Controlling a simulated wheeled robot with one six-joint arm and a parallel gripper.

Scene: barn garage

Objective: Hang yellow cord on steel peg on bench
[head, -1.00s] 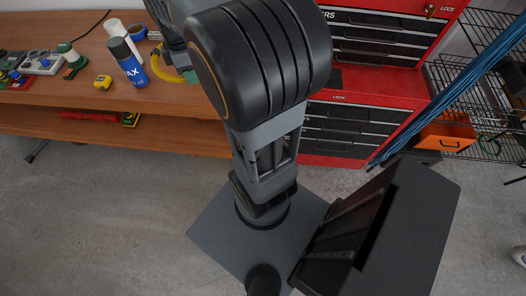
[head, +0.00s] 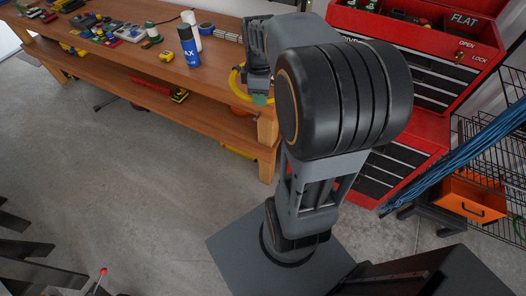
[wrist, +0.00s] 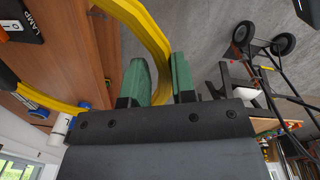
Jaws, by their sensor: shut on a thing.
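The yellow cord (head: 236,82) is a thick loop that hangs at my gripper (head: 260,99), by the right end of the wooden bench (head: 150,70). In the wrist view, the green fingers of my gripper (wrist: 160,82) are shut on the yellow cord (wrist: 158,40), which curves up and left from between them. Another stretch of the cord crosses the left of that view. My arm hides much of the gripper and part of the cord in the head view. I cannot make out the steel peg in either view.
A dark blue spray can (head: 187,46), a white bottle (head: 191,26), a yellow tape measure (head: 166,56) and blue tape (head: 206,29) stand on the bench. A red tool chest (head: 412,150) is at right, with blue rope (head: 465,150) and an orange bin (head: 470,198). Open floor lies at left.

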